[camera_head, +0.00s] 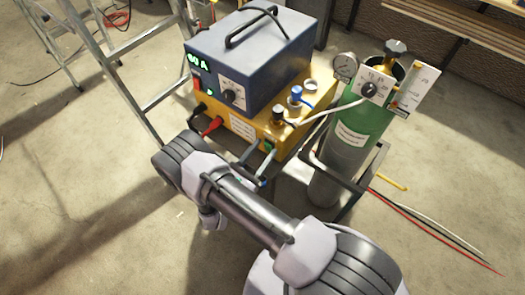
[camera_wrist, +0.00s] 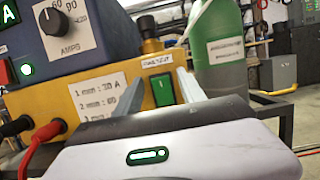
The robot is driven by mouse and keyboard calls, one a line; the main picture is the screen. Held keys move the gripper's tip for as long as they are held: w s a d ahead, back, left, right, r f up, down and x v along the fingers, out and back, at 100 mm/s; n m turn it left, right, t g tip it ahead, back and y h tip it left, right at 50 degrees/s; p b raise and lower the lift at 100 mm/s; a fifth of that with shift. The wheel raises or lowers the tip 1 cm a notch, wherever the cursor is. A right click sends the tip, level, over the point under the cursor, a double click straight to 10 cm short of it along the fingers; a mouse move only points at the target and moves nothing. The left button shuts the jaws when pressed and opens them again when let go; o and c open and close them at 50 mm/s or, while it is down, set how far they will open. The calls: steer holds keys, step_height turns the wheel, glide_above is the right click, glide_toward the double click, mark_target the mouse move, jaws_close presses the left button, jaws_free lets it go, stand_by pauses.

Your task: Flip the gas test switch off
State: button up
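The gas test switch (camera_wrist: 162,91) is a green rocker on the front of the yellow unit (camera_wrist: 95,97), under a small white label. It appears lit green, with a light mark on it. In the head view the switch (camera_head: 268,145) is a small green patch by my gripper. My gripper (camera_wrist: 163,83) is open and empty, with one grey finger at each side of the switch in the wrist view. The fingertips are close to the panel; I cannot tell whether they touch it. My wrist hides the lower part of the panel.
A blue-grey welder (camera_head: 250,58) with an amps knob sits on the yellow unit. Red and black cables (camera_head: 212,125) plug in at its left. A green gas cylinder (camera_head: 357,130) with a gauge stands to the right. A ladder (camera_head: 130,42) stands at left. Loose wires (camera_head: 430,225) lie at right.

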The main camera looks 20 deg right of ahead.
steer(key=v, duration=1.7)
steer(key=shift+a+p, duration=0.2)
steer(key=shift+p, duration=0.2)
steer(key=shift+s, duration=0.15)
steer(key=d+r+m+g+y, duration=0.3)
steer(key=d+r+m+g, duration=0.2)
steer(key=r+m+g, duration=0.4)
steer(key=d+r+m+g+y, duration=0.2)
steer(key=d+r+m+g, duration=0.3)
steer(key=r, duration=0.6)
steer(key=s+r+m+t+y, duration=0.3)
steer(key=s+r+m+y, duration=0.1)
steer(key=r+m+y, duration=0.3)
steer(key=s+r+m+t+y, duration=0.4)
steer(key=s+r+m+y, duration=0.1)
steer(key=r+m+y, duration=0.2)
steer(key=shift+r+m, duration=0.8)
steer(key=shift+r, duration=0.15)
